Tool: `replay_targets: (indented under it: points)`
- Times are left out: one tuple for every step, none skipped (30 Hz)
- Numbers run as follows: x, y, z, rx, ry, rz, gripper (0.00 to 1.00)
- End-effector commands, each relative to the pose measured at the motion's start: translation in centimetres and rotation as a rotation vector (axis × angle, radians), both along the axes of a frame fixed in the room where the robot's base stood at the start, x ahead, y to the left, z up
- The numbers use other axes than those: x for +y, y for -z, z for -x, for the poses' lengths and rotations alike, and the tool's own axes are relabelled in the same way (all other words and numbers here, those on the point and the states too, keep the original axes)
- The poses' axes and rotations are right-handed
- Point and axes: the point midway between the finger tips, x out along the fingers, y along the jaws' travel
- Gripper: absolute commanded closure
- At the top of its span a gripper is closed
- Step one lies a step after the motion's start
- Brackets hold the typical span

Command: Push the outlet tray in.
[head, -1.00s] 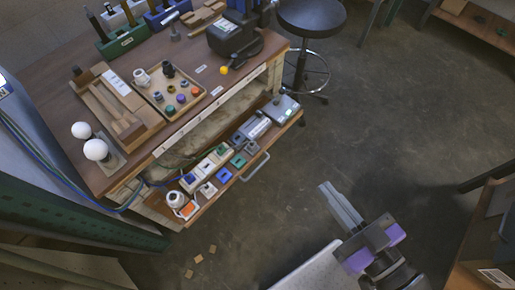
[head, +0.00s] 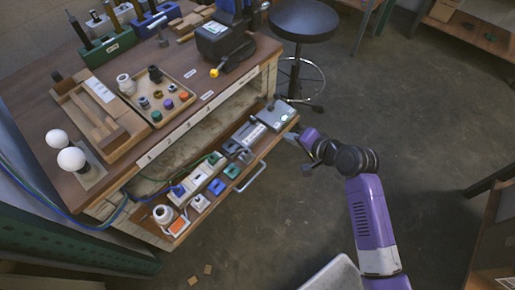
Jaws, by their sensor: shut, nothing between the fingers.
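The outlet tray (head: 219,190) sticks out from under the workbench. It carries several outlets and plugs, some white, blue, green and grey, and a grey metal handle (head: 252,177) runs along its front edge. My gripper (head: 290,136) is shut and empty. It is by the right end of the tray's front edge, to the right of the handle. The fingertips are small and partly hidden, so I cannot tell whether they touch the tray.
The workbench top (head: 180,105) holds a wooden parts tray (head: 151,118), white bulbs (head: 71,158) and tool racks. A black stool (head: 303,20) stands behind my gripper. The floor in front of the tray is clear, apart from small wooden pieces (head: 207,269).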

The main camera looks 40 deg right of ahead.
Motion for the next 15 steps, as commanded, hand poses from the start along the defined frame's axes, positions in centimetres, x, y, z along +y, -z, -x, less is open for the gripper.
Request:
replay_targets:
  points:
    - [0.9, 1.0, 0.4, 0.042, -0.008, -0.066, 1.0]
    - [1.5, 1.8, 1.0, 0.07, -0.012, -0.103, 1.0]
    - [2.3, 2.4, 1.5, 0.099, -0.018, -0.145, 1.0]
    - [2.7, 2.7, 1.8, 0.118, -0.02, -0.171, 1.0]
    - [3.1, 2.9, 2.0, 0.131, -0.023, -0.192, 1.0]
    - [3.5, 3.1, 2.3, 0.146, -0.023, -0.214, 1.0]
    - [3.7, 3.2, 2.4, 0.155, -0.022, -0.224, 1.0]
    - [3.8, 3.4, 2.4, 0.163, -0.02, -0.233, 1.0]
    - [3.9, 3.5, 2.4, 0.166, -0.017, -0.239, 1.0]
    - [3.9, 3.7, 2.2, 0.166, -0.013, -0.241, 1.0]
    - [3.9, 3.8, 2.0, 0.166, -0.013, -0.242, 1.0]
    - [4.0, 4.1, 1.7, 0.166, -0.013, -0.24, 1.0]
    - [4.1, 4.4, 1.5, 0.165, -0.013, -0.239, 1.0]
    - [4.2, 4.8, 1.2, 0.167, -0.014, -0.24, 1.0]
    - [4.3, 5.2, 0.6, 0.165, -0.014, -0.239, 1.0]
